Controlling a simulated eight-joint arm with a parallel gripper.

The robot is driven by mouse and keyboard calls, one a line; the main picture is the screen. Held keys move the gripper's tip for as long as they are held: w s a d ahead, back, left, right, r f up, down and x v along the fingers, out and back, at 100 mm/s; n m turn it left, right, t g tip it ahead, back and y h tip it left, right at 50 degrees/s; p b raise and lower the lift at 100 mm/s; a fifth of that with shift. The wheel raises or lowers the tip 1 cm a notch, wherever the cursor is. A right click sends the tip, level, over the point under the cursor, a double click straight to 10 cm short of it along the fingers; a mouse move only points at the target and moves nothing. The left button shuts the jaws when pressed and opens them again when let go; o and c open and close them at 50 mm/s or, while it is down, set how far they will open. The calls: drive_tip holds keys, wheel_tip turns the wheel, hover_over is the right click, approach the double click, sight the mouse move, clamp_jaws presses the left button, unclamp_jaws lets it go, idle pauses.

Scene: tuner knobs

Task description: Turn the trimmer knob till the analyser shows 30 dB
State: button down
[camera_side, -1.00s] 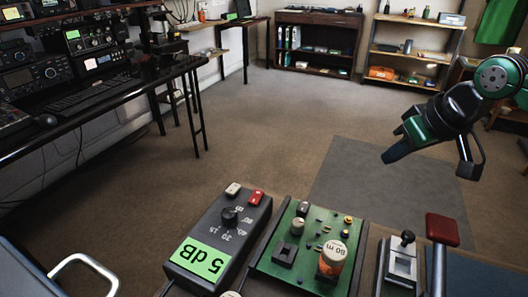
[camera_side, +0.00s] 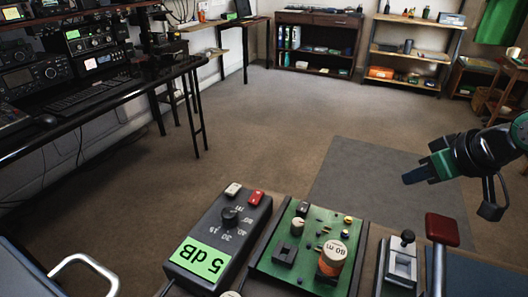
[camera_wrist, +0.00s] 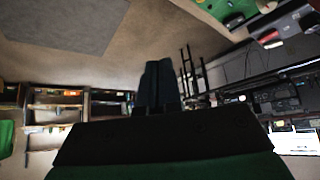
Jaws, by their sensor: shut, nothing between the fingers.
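The analyser (camera_side: 222,240) is a dark grey box at the bottom centre of the side view. Its green display (camera_side: 200,260) reads 5 dB, upside down from this camera. A black dial (camera_side: 230,216) with printed numbers sits on its top. The green circuit board (camera_side: 266,268) to its right bears a small pale knob (camera_side: 297,227) and an orange-and-white cylinder (camera_side: 331,258) with a marked cap; I cannot tell surely which part is the trimmer knob. My gripper (camera_side: 416,177) is at the right, in the air, clear of both. Its dark fingers (camera_wrist: 160,86) are together and empty in the wrist view.
A small metal device with a black knob (camera_side: 406,240) and a red-topped post (camera_side: 441,230) stand right of the board. A metal handle (camera_side: 85,262) is at the lower left. The air between my gripper and the board looks clear.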

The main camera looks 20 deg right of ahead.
drive_tip(key=c, duration=1.5)
unclamp_jaws()
drive_tip(key=o, duration=0.4)
drive_tip(key=shift+o, duration=1.2)
drive_tip(key=shift+w+a+r+n, duration=0.1)
drive_tip(key=shift+w+a+n, duration=0.1)
drive_tip(key=shift+a+n, duration=0.1)
drive_tip(key=n+g, duration=0.7)
drive_tip(key=n, duration=0.6)
hover_over(298, 221)
wheel_tip(298, 221, down, 4)
drive_tip(key=shift+s+d+f, duration=0.1)
drive_tip(key=shift+d, duration=0.05)
drive_tip(key=shift+a+f, duration=0.2)
drive_tip(key=shift+f, duration=2.75)
clamp_jaws()
